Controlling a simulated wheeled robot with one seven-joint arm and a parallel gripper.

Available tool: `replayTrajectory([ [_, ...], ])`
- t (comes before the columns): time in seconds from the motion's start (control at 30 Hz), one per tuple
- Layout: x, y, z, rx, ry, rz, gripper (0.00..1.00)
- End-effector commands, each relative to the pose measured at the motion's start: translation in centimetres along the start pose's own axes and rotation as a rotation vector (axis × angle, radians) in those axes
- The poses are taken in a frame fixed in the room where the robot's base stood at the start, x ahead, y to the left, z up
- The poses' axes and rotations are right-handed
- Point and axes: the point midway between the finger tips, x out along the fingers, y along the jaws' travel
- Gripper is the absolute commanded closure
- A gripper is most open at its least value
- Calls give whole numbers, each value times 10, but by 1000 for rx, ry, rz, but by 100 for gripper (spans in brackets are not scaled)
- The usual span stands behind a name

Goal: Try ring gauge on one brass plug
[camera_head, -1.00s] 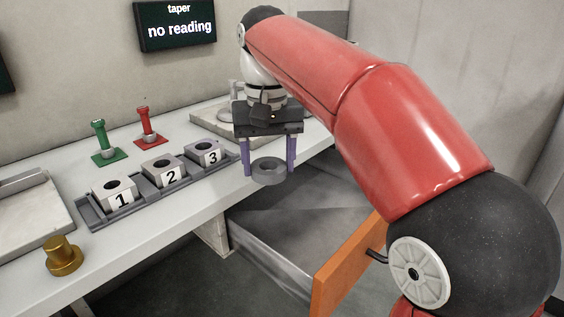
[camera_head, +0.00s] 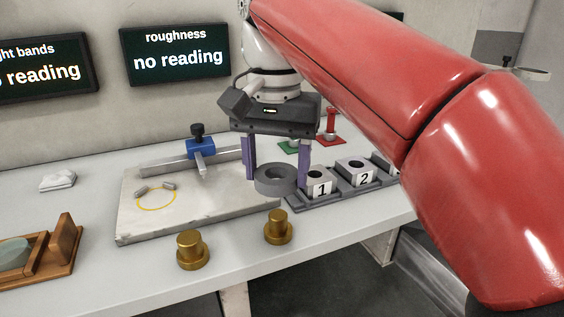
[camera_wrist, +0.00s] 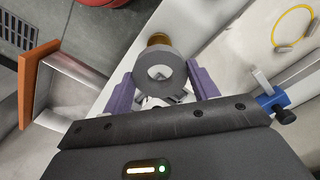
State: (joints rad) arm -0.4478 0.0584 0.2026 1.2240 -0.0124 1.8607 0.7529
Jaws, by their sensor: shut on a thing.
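My gripper (camera_head: 276,176) is shut on the grey ring gauge (camera_head: 275,188), with a purple finger on each side of it. The ring is level and sits behind the right brass plug (camera_head: 278,228), apart from it, near the right edge of the stone plate. A second brass plug (camera_head: 192,250) stands to the left, at the plate's front edge. Both plugs are upright with narrower tops. In the wrist view the ring (camera_wrist: 160,88) is between the fingers, and a brass plug (camera_wrist: 158,39) shows partly behind it.
The stone plate (camera_head: 140,227) carries a blue clamp (camera_head: 201,147) and small pieces by a yellow circle. A grey rack (camera_head: 330,196) with numbered blocks stands right of the ring. A wooden holder (camera_head: 65,248) is at far left. The roughness screen reads "no reading".

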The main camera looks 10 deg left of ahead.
Motion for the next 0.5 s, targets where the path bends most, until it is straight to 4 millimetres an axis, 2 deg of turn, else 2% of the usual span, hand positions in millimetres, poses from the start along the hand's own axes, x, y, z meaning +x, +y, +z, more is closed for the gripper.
replayTrajectory([
  [0.5, 41, 0, 0, -1, 0, -1, 66],
])
